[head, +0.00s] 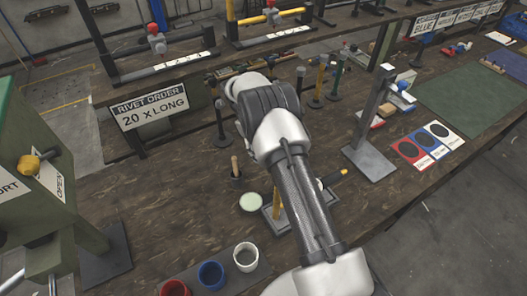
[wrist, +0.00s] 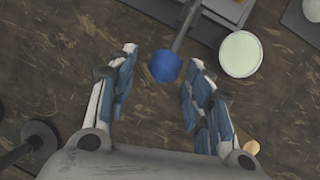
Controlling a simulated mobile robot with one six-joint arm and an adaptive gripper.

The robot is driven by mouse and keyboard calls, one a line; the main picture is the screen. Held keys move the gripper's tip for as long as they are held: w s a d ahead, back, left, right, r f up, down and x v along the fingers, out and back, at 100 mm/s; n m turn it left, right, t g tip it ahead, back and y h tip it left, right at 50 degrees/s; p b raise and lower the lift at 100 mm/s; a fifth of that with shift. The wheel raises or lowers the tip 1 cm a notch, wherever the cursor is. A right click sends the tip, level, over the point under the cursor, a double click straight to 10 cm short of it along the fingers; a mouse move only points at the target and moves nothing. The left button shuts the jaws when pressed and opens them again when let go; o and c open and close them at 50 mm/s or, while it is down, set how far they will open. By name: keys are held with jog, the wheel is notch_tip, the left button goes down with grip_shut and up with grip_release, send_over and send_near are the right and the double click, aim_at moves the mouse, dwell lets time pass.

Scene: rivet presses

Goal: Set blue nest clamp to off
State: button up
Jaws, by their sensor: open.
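In the wrist view a round blue knob (wrist: 165,67) sits at the end of a grey rod (wrist: 187,25) that runs up and to the right; I take it as the blue nest clamp's handle. My gripper (wrist: 163,58) is open, with one finger on each side of the knob. Gaps show between the knob and both fingers, so neither seems to touch it. In the head view my own arm hides the gripper and this knob. I cannot read the clamp's on or off setting in either view.
A pale green disc (wrist: 240,54) lies right of the knob; it also shows in the head view (head: 251,202). A tan peg (head: 235,166) stands in a dark cup. Red, blue (head: 210,274) and white cups stand in front. A grey stand (head: 370,160) is at right.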

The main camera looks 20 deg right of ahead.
jog(key=shift+r, duration=0.15)
jog(key=v, duration=1.1)
jog(key=shift+r, duration=0.4)
jog(key=shift+w+a, duration=0.1)
